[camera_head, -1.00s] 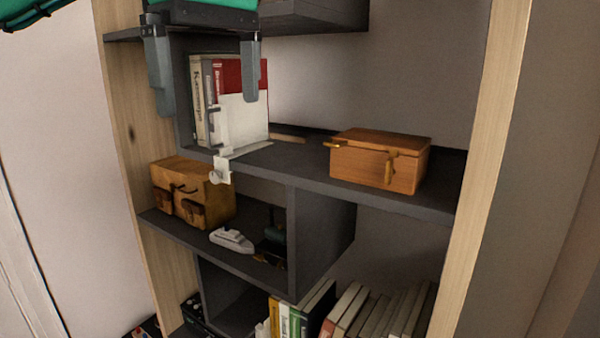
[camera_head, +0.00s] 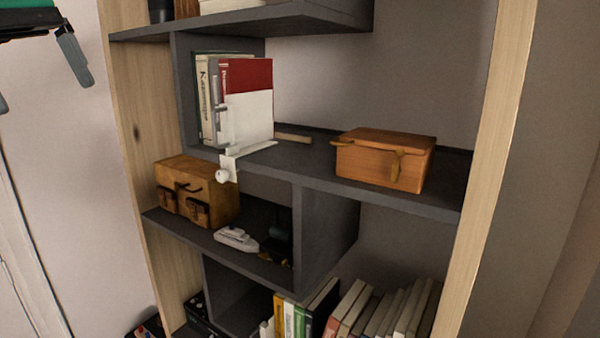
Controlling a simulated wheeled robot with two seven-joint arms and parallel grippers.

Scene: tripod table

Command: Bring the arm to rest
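My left gripper (camera_head: 44,92) is at the upper left edge of the head view, left of the shelf unit. Its two grey fingers are spread wide with only the wall visible between them, so it is open and empty. The left finger is partly cut off by the picture edge. A green part of my arm shows above it. My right gripper is not in view.
The shelf unit (camera_head: 128,130) holds upright books (camera_head: 245,105) with a white clamp-like bracket (camera_head: 229,165) before them, a wooden box (camera_head: 385,160), a brown chest (camera_head: 196,188) and a toy boat (camera_head: 236,239). The wall area at left is bare.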

